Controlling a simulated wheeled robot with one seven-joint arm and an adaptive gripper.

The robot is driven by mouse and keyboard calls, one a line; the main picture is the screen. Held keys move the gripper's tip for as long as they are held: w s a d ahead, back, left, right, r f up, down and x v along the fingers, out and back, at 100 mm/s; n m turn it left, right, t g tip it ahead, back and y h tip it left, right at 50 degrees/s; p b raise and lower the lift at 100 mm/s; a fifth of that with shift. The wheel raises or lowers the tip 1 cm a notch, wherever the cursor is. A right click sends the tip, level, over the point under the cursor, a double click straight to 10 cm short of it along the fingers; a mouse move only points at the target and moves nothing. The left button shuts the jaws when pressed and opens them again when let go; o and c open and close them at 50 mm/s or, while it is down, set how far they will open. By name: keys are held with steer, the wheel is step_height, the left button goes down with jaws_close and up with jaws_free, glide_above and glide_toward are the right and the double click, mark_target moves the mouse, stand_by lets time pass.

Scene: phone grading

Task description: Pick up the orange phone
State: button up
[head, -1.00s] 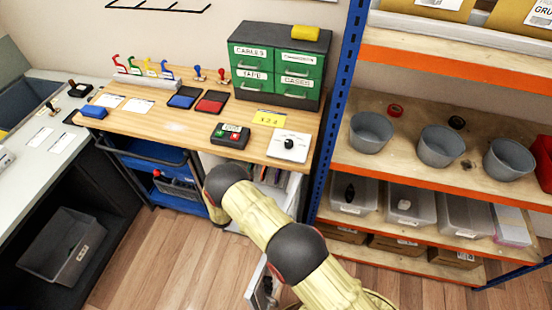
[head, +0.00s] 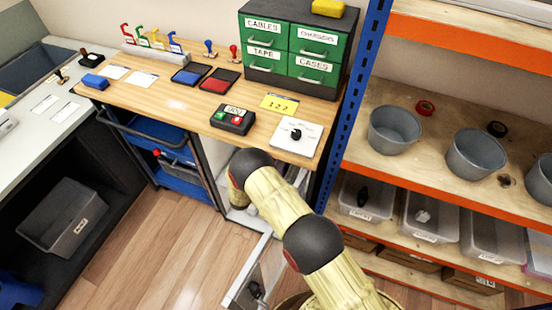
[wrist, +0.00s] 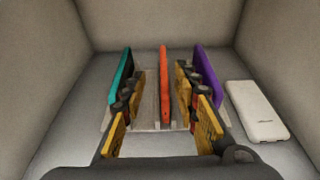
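In the wrist view the orange phone (wrist: 164,86) stands on edge in a light slotted holder (wrist: 150,112). A teal phone (wrist: 122,77) stands to its left and a purple phone (wrist: 206,75) to its right. My gripper (wrist: 160,80) is open, with one yellow-and-black finger on each side of the orange phone; gaps show between it and both fingers. The teal and purple phones are outside the fingers. In the head view my arm reaches into the space under the wooden bench (head: 165,108), and the gripper and phones are hidden.
A white slab-like device (wrist: 257,110) lies right of the holder. Grey walls (wrist: 270,45) close in around the phones. In the head view an open door (head: 248,285) stands beside my arm, and shelving (head: 345,130) stands to the right.

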steer(key=b+x, duration=0.1)
steer(key=x, duration=0.1)
steer(key=b+x, duration=0.1)
steer(key=x, duration=0.1)
steer(key=b+x, duration=0.1)
steer(key=x, duration=0.2)
steer(key=shift+s+d+f, duration=0.2)
steer(key=shift+f, duration=0.05)
steer(key=shift+c, duration=0.6)
jaws_close()
steer(key=shift+r, duration=0.1)
